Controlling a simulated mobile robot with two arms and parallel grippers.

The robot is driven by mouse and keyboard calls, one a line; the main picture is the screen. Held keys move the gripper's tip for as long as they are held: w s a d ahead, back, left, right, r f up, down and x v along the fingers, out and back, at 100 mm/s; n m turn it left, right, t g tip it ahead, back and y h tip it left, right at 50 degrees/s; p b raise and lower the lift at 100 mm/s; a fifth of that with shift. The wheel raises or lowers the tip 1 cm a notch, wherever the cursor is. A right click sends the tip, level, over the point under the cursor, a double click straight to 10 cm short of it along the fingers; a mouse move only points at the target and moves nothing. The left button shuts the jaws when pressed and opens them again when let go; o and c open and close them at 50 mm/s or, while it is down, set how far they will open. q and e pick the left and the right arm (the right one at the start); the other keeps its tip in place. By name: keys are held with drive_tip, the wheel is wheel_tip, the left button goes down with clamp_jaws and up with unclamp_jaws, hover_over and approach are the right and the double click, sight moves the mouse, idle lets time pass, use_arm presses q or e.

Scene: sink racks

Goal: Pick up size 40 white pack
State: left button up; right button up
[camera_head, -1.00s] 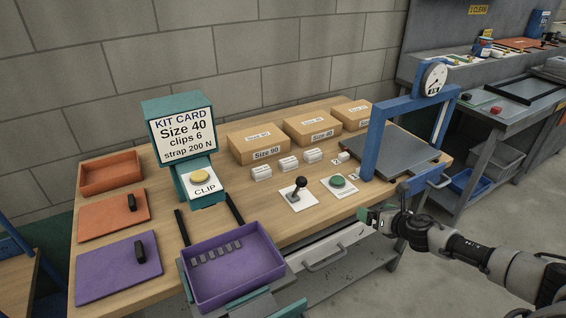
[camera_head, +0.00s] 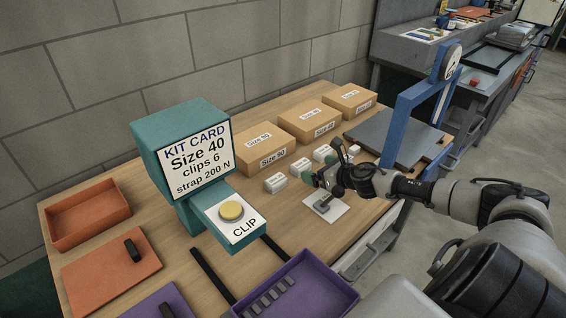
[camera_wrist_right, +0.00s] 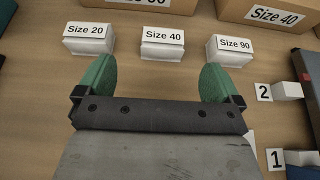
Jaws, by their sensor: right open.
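Three small white packs stand in a row on the wooden table. In the right wrist view their labels read Size 20 (camera_wrist_right: 88,39), Size 40 (camera_wrist_right: 162,43) and Size 90 (camera_wrist_right: 230,50). The size 40 white pack is the middle one; in the head view it (camera_head: 299,167) is partly hidden by my gripper. My right gripper (camera_wrist_right: 158,74) is open and empty, its green fingers spread wide. In the wrist view the size 40 pack lies ahead, between the lines of the two fingers. It also shows in the head view (camera_head: 316,178), close to the packs. My left gripper is out of view.
Cardboard boxes (camera_head: 262,150) stand behind the packs. A lever on a white plate (camera_head: 334,212) is just below my right gripper. A blue frame (camera_head: 405,120) stands to the right, a teal kit card stand (camera_head: 165,125) to the left. A purple tray (camera_head: 325,285) is in front.

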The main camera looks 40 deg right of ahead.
sight(301, 164)
drive_tip(key=shift+w, duration=0.5)
drive_tip(key=shift+p+x, duration=0.55)
drive_tip(key=shift+x, duration=2.85)
drive_tip(key=shift+d+f, duration=0.1)
drive_tip(key=shift+d, duration=0.1)
drive_tip(key=c, duration=1)
